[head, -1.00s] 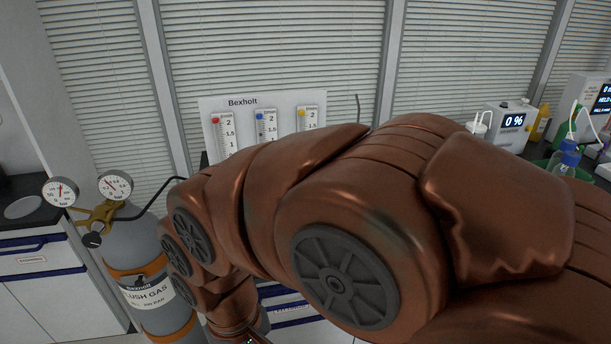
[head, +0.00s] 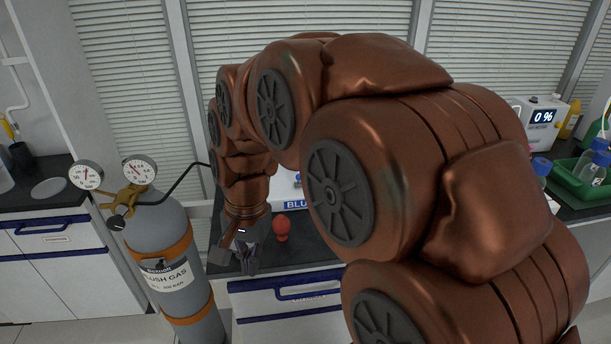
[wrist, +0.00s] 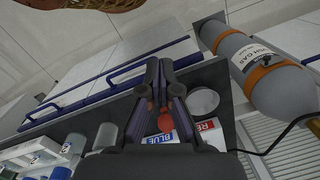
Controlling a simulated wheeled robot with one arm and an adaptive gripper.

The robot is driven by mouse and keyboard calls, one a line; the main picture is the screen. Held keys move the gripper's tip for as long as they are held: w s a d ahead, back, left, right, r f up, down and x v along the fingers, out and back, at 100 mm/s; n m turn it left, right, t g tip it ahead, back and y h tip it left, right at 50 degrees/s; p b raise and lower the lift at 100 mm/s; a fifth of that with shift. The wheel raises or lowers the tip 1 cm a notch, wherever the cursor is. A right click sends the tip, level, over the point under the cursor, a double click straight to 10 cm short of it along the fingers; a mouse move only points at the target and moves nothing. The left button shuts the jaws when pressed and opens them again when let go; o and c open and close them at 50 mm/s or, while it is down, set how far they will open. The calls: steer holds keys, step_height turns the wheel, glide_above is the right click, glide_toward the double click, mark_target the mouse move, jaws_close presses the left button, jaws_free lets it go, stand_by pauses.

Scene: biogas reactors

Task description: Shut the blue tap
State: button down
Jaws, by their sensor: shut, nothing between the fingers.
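My gripper (head: 247,265) points down near the counter's front edge, left of a red knob-like object (head: 282,228). In the wrist view my fingers (wrist: 159,64) are shut and empty, with red (wrist: 165,122) showing behind them.
The grey flush gas cylinder (head: 168,262) with two gauges stands left of my gripper. The counter drawer (head: 300,312) has a blue handle. A pale disc (wrist: 203,101) lies near my fingers. A green tray (head: 578,182) with bottles sits at the right.

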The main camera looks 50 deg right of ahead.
mark_target(298, 180)
steer(key=w+d+r+m+t, duration=0.1)
steer(key=w+d+m, duration=0.2)
steer(key=d+m, duration=0.4)
steer(key=w+d+r+m+t+h, duration=0.1)
steer(key=w+d+m, duration=0.2)
steer(key=d+m, duration=0.5)
steer(key=w+d+r+m+t, duration=0.1)
steer(key=w+d+m, duration=0.2)
steer(key=d+m, duration=0.5)
steer(key=d, duration=1)
steer(key=shift+w+t, duration=0.3)
steer(key=shift+a, duration=0.1)
steer(key=shift+w+f+p, duration=0.8)
steer(key=shift+w+f, duration=0.4)
steer(key=shift+f, duration=0.3)
steer(key=shift+w+f+p, duration=0.75)
steer(key=shift+w+f, duration=0.4)
steer(key=shift+f, duration=0.4)
steer(key=shift+w+f+p, duration=0.8)
steer(key=shift+w+f, duration=0.4)
steer(key=shift+f, duration=0.3)
